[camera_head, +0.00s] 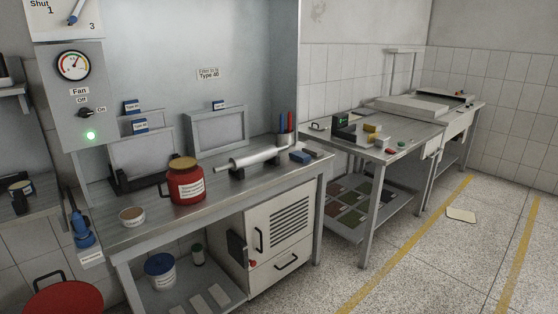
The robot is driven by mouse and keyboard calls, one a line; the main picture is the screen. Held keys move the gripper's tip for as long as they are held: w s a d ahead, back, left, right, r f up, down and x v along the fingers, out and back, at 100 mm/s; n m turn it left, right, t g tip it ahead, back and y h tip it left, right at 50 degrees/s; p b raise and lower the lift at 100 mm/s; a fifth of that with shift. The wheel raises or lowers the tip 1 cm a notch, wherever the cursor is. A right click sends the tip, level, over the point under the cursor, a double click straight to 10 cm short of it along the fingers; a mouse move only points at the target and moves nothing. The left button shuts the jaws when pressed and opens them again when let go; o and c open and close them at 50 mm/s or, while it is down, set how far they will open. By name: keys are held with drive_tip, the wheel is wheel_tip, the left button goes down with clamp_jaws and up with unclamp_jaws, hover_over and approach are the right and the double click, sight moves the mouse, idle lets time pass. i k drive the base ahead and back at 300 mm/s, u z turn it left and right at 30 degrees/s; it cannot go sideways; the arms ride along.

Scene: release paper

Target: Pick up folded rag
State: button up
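No thing in the head view is clearly a folded rag. A flat, cream-coloured piece (461,215) lies on the speckled floor at the right, between two yellow lines; I cannot tell whether it is cloth or paper. A small blue and brown item (301,156) lies at the right end of the near metal bench (235,186), too small to identify. My gripper is not in view.
The near bench holds a red can (186,187), a small tub (132,216), a metal roller (247,160) and a pen cup (285,138). A second metal table (407,149) stands behind it. A red round lid (64,298) is at lower left. The right floor is mostly clear.

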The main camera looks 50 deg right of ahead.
sight(298, 155)
drive_tip(key=u, duration=0.45)
drive_tip(key=k, duration=0.3)
drive_tip(key=u, duration=2)
drive_tip(key=k, duration=2.25)
drive_tip(key=z, duration=0.05)
